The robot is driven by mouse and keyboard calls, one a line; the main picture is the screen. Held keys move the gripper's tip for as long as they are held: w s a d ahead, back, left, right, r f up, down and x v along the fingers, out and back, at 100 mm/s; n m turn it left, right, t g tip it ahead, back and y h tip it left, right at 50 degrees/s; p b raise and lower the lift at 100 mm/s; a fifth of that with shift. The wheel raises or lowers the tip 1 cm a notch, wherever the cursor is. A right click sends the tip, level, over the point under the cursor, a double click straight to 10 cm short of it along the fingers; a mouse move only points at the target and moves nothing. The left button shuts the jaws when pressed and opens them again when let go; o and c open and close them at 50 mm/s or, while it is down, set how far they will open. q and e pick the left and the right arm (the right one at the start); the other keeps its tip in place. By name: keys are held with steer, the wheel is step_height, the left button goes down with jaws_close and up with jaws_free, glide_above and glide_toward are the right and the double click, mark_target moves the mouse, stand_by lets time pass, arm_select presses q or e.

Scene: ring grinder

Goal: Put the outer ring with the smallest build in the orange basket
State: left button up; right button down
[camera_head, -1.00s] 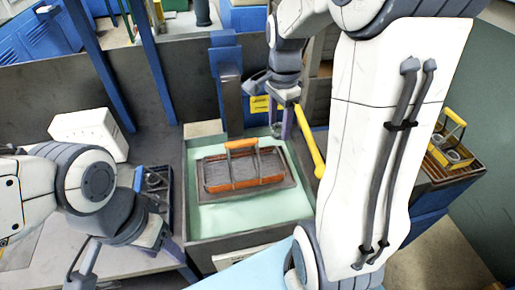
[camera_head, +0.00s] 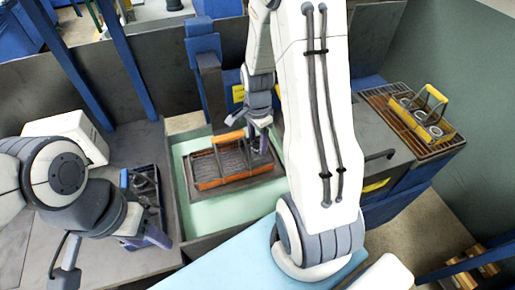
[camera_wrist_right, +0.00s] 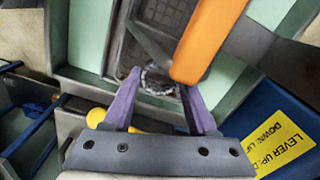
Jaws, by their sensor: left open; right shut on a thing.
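The orange basket (camera_head: 205,184) stands in the pale green recess, with its orange handle (camera_head: 228,137) upright across it. My right gripper (camera_head: 262,138) is over the basket's right end. In the right wrist view, its purple fingers (camera_wrist_right: 160,88) are shut on a metallic ring (camera_wrist_right: 158,77), beside the orange handle (camera_wrist_right: 208,35) and the dark basket interior. The ring's size is hard to judge, and in the head view I cannot make it out. My left gripper (camera_head: 152,238) is open and empty, in front of a dark tray (camera_head: 158,200) on the left bench.
A yellow-handled basket (camera_head: 443,133) with several rings stands on a rusty grate (camera_head: 384,100) at the right. A white box (camera_head: 68,138) is on the left bench. A blue post (camera_head: 203,45) rises behind the orange basket.

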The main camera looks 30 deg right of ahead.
mark_target(257, 157)
step_height(257, 157, down, 4)
steer(key=shift+f, duration=0.1)
steer(key=shift+f, duration=0.1)
steer(key=shift+c, duration=1)
jaws_free()
